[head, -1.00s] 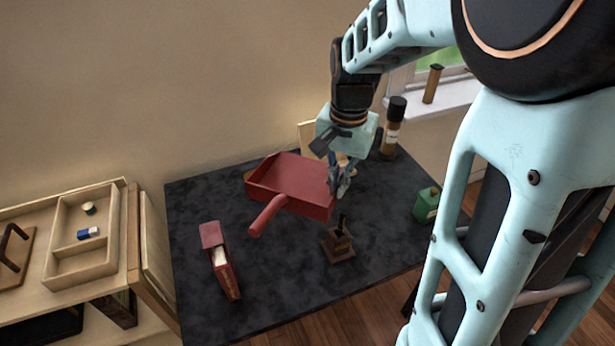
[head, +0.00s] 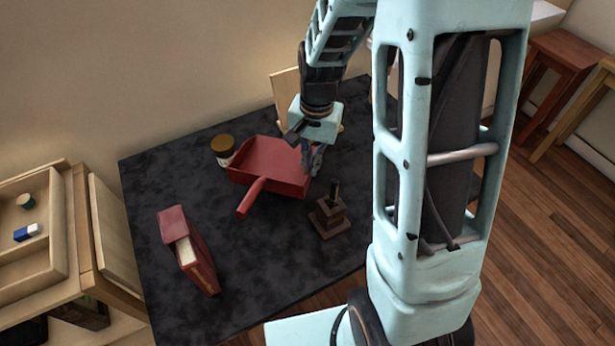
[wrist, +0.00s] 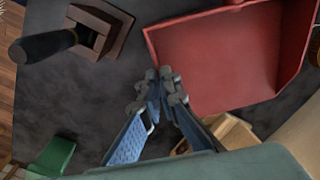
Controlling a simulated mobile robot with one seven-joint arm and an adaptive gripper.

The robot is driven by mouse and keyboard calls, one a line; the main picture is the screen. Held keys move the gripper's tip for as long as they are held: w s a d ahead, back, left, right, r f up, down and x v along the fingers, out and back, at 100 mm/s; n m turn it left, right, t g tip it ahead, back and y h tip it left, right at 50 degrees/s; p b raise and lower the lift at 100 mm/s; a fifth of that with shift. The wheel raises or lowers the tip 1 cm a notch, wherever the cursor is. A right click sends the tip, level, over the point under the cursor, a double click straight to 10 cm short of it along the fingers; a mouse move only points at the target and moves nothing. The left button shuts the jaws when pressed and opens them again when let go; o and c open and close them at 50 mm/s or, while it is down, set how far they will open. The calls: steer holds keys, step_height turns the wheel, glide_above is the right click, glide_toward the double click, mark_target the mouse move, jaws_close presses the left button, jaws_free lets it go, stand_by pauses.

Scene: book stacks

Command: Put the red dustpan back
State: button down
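The red dustpan (head: 272,160) is over the dark table, its handle (head: 250,197) pointing toward the front left. In the wrist view its red pan (wrist: 225,55) fills the upper right. My gripper (head: 314,158) is at the pan's right side, pointing down. In the wrist view its fingertips (wrist: 161,82) are nearly together at the pan's side wall, and the gripper looks shut on that rim. The exact contact is partly hidden by the fingers. I cannot tell whether the pan's underside touches the table.
A brown-lidded jar (head: 222,150) stands left of the pan. A dark brown stamp-like block (head: 329,215) stands in front of it, and a red book-like box (head: 188,250) at front left. A green object (wrist: 52,157) shows in the wrist view. The table's left part (head: 150,185) is clear.

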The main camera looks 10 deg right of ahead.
steer(key=shift+w+f+b, duration=0.1)
steer(key=shift+f+b, duration=0.2)
steer(key=shift+f, duration=2.15)
steer(key=shift+f, duration=0.1)
steer(key=c, duration=2.2)
jaws_free()
steer(key=shift+o, duration=0.2)
